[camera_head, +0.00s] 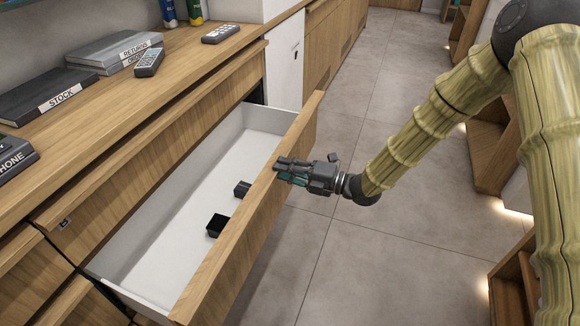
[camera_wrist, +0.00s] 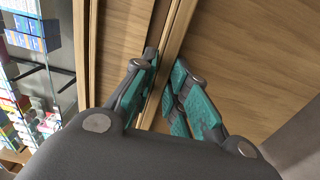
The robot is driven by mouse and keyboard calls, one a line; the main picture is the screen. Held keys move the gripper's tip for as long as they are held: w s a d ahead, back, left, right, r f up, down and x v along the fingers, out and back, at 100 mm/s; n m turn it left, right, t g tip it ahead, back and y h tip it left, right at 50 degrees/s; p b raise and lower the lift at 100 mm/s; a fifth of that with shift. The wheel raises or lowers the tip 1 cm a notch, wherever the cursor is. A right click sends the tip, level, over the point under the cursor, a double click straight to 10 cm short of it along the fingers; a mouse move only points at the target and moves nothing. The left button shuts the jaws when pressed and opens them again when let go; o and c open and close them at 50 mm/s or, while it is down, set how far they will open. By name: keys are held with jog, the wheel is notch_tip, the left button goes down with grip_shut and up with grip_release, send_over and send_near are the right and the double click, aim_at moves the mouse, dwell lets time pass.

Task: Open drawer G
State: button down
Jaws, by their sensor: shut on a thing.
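A wide wooden drawer (camera_head: 262,212) with a white inside is pulled well out of the counter. My gripper (camera_head: 280,168) is at the top edge of the drawer's front panel, near its middle. In the wrist view its teal-padded fingers (camera_wrist: 168,90) lie on either side of a wooden edge, shut on the drawer front. Two small black boxes lie in the drawer, one nearer (camera_head: 216,225) and one farther (camera_head: 242,188). I cannot read a letter G on the drawer; its outer face is hidden from the head view.
The grey tiled floor (camera_head: 370,260) right of the drawer is clear. Low wooden shelves (camera_head: 497,150) stand at the right.

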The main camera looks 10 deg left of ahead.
jog(key=shift+s+d+f, duration=0.1)
jog(key=shift+d, duration=0.05)
jog(key=c, duration=1.4)
grip_release()
jog(key=shift+d, duration=0.15)
jog(key=v, duration=1.1)
jog(key=shift+s+d, duration=0.15)
jog(key=shift+d, duration=0.25)
